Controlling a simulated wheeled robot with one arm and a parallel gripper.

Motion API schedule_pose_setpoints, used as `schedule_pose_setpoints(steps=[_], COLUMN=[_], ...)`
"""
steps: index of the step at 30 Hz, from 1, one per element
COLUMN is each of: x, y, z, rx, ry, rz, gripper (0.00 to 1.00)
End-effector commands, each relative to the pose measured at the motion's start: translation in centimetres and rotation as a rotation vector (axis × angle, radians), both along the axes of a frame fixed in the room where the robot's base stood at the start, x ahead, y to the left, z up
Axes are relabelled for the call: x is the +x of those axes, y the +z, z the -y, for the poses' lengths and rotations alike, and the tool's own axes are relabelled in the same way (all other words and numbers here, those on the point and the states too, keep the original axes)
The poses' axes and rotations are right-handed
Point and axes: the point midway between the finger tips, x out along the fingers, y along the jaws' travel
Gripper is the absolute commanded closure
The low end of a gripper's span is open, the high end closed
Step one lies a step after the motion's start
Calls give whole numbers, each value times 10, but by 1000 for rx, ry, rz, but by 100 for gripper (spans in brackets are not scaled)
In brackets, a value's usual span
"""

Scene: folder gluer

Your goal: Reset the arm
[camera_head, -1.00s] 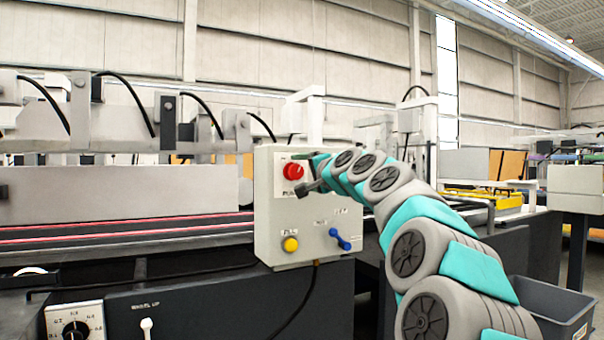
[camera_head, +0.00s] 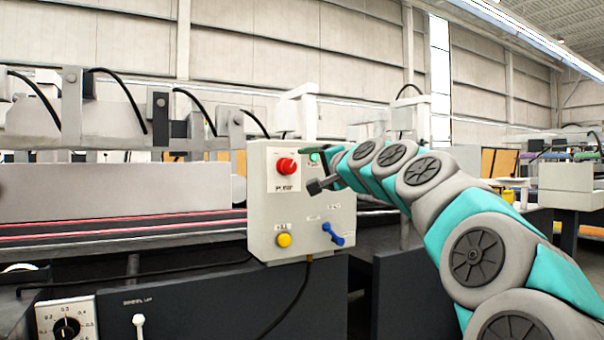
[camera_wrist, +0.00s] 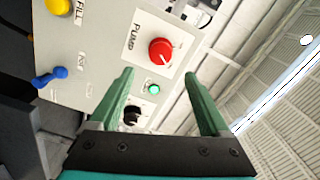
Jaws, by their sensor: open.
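My teal and grey arm reaches from the lower right toward a light grey control box in the head view (camera_head: 262,225). My gripper (camera_head: 312,168) is in front of the box's upper right part. In the wrist view my gripper (camera_wrist: 160,92) is open, with two green fingers apart and nothing held. The red pump knob (camera_head: 287,166) shows beyond the fingertips in the wrist view (camera_wrist: 161,51). A small green light (camera_wrist: 153,89) and a black knob (camera_wrist: 132,115) show between the fingers. Whether the fingers touch the box cannot be told.
The box also carries a yellow button (camera_head: 284,240) and a blue lever (camera_head: 333,234). The long machine (camera_head: 110,195) with red lines runs left. A dial (camera_head: 66,322) and a white lever (camera_head: 138,322) are at lower left. Open air lies above the arm.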

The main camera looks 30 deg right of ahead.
Motion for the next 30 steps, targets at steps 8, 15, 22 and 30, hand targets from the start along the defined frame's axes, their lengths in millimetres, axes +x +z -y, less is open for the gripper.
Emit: schedule_pose_setpoints(steps=[8, 15, 22, 30], x=[1, -6, -55, -163], y=[-5, -78, -196, -339], z=[-8, -97, -193, -249], rx=[-10, -162, -387, -639], ry=[13, 171, 389, 631], rz=[-15, -203, -475, -818], gripper=[19, 19, 19, 19])
